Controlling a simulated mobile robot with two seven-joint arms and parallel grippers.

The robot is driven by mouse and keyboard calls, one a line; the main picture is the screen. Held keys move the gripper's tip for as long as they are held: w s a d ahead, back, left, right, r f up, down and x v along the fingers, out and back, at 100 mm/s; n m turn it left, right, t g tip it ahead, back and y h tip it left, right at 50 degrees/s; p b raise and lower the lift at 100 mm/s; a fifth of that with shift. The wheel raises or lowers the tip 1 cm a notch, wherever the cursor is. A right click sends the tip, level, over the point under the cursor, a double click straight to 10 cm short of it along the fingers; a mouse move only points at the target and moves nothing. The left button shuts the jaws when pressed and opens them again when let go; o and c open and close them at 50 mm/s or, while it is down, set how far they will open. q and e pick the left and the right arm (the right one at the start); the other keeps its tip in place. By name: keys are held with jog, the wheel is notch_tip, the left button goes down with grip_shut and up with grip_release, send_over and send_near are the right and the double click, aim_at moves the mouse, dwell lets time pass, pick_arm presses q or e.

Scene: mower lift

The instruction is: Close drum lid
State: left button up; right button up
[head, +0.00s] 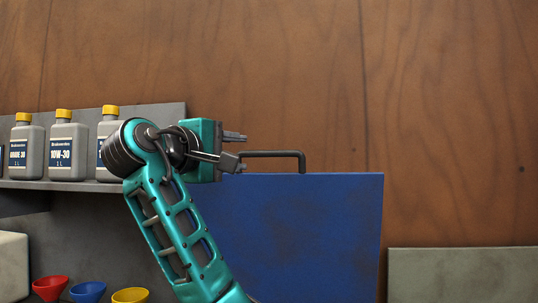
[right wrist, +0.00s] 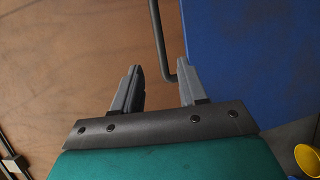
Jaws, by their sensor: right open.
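A flat blue panel (head: 300,235), which looks like the drum lid, stands upright in the head view. A dark bar handle (head: 280,154) rises from its top edge. My right gripper (head: 236,150) is open at the handle's left end. In the right wrist view, the handle (right wrist: 159,35) runs down to a bend near the gap between the open fingers (right wrist: 160,72). The blue panel (right wrist: 260,60) is right of the fingers there. I cannot tell whether a finger touches the handle. The drum is not clearly visible. My left gripper is out of view.
Several grey bottles with yellow caps (head: 68,148) stand on a shelf (head: 60,185) at left. Red (head: 49,287), blue (head: 88,291) and yellow (head: 130,295) funnels sit below. A grey-green block (head: 462,275) is at lower right. Wooden wall (head: 450,100) fills the back.

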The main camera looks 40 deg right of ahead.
aim_at(265, 154)
jog(key=x, duration=1.1)
jog(key=shift+d+p, duration=0.15)
jog(key=shift+p, duration=0.15)
grip_shut()
